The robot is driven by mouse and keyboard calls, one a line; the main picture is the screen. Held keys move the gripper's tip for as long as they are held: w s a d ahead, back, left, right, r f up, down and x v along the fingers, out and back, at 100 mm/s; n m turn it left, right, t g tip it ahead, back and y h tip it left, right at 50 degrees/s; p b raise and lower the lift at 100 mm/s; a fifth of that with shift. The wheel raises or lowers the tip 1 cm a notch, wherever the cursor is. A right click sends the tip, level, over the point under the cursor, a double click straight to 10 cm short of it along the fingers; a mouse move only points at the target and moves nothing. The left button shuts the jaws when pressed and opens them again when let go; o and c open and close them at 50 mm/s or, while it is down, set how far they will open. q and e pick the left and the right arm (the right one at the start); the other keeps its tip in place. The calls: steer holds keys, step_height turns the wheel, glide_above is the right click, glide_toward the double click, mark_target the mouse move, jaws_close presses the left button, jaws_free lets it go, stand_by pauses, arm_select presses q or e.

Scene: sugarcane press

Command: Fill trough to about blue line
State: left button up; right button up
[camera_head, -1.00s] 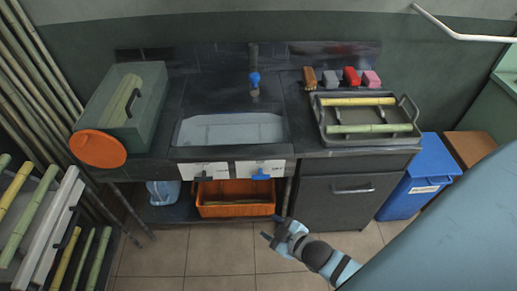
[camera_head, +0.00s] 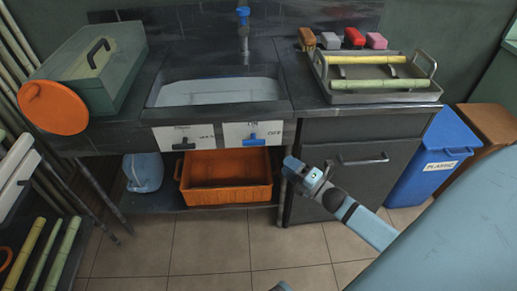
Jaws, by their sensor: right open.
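The trough (camera_head: 160,97) is a sink basin set in the dark counter, with a pale surface inside that looks like water. I cannot make out a blue line on it. A tap with a blue top (camera_head: 243,16) stands behind it. On the front panel are a black lever (camera_head: 183,144) at left and a blue lever (camera_head: 252,141) at right, with ON and OFF labels around the blue one. My right gripper (camera_head: 304,168) is open and empty, in front of the cabinet, below and right of the blue lever and apart from it.
An orange crate (camera_head: 227,198) and a blue jug (camera_head: 144,172) sit on the shelf under the trough. A green box (camera_head: 85,70) with an orange disc (camera_head: 53,107) stands left. A tray (camera_head: 380,97) with cane stands right. A blue bin (camera_head: 432,160) is beyond the cabinet.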

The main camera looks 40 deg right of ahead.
mark_target(258, 144)
arm_select(q)
steer(key=r, duration=0.1)
steer(key=w+d+r+t+b, duration=0.1)
steer(key=r+h, duration=0.1)
steer(key=shift+w+d+r+t+b, duration=0.1)
steer(key=shift+w+d+t+b, duration=0.05)
steer(key=shift+d+t+b, duration=0.2)
arm_select(e)
steer(key=x, duration=1.2)
steer(key=shift+w, duration=0.15)
jaws_close()
arm_select(q)
steer(key=shift+w, duration=0.1)
